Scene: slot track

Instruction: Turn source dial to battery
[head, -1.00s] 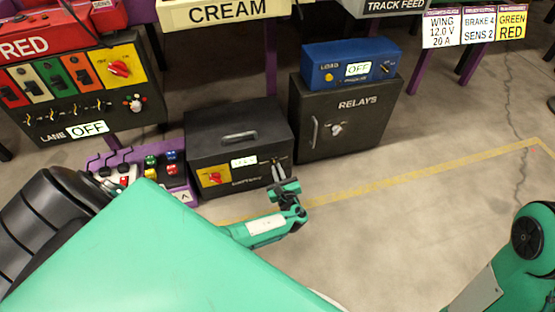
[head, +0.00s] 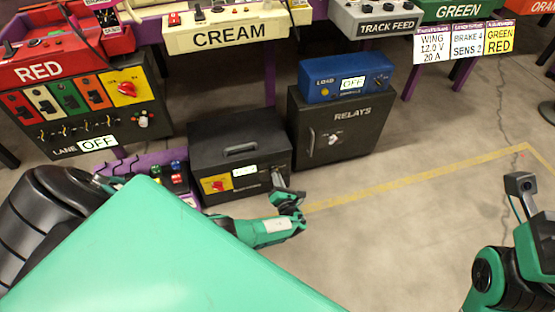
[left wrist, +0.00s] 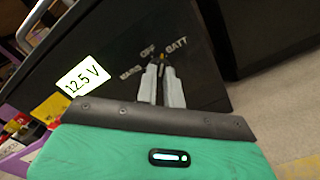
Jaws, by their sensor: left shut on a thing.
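The source dial sits on the front of a black box (head: 240,150), also in the left wrist view (left wrist: 110,60). In the wrist view OFF (left wrist: 148,51) and BATT (left wrist: 176,45) labels arc above my left gripper (left wrist: 160,66). Its two grey fingers are shut on the dial, and they hide most of it, so I cannot tell its exact pointing. A lit display (left wrist: 83,79) on the box reads 12.5 V. In the head view my left gripper (head: 277,184) is at the box's front right. My right arm is at the lower right, its finger state unclear.
A red knob on a yellow plate (head: 216,184) is at the box's left. A RELAYS cabinet (head: 340,132) with a blue LOAD unit (head: 345,80) stands to the right. The lane panel (head: 85,100) reads OFF. Floor at right is open, with a yellow line (head: 420,182).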

